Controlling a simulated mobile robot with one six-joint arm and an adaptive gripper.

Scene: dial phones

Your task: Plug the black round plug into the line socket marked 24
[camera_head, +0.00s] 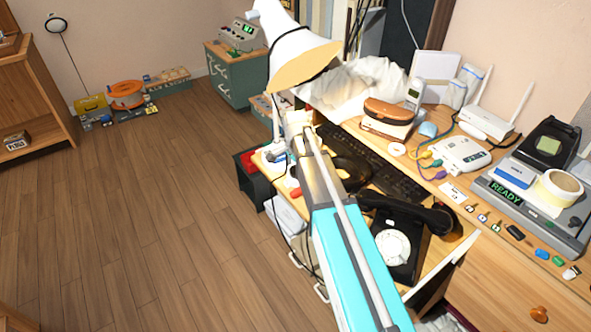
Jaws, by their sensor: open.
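My arm, cyan and grey, reaches up from the bottom over the desk. A dark curved shape at its far end, over the keyboard's left part, seems to be my gripper (354,172). It is open; its fingertips are hard to make out and I see nothing held. Small yellow, green and purple plugs (432,164) on cords lie left of a white box (461,155). I cannot pick out a black round plug for certain; a small black piece (515,232) lies at the right among other small parts. No socket number 24 is readable, and my arm hides part of the desk.
A black dial phone (407,243) stands right of my arm. A black keyboard (385,165), brown case (388,117), cordless handset (414,95) and white router (487,124) crowd the desk. A grey device reading READY (507,192) bears a tape roll. The lamp (297,53) overhangs the far left.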

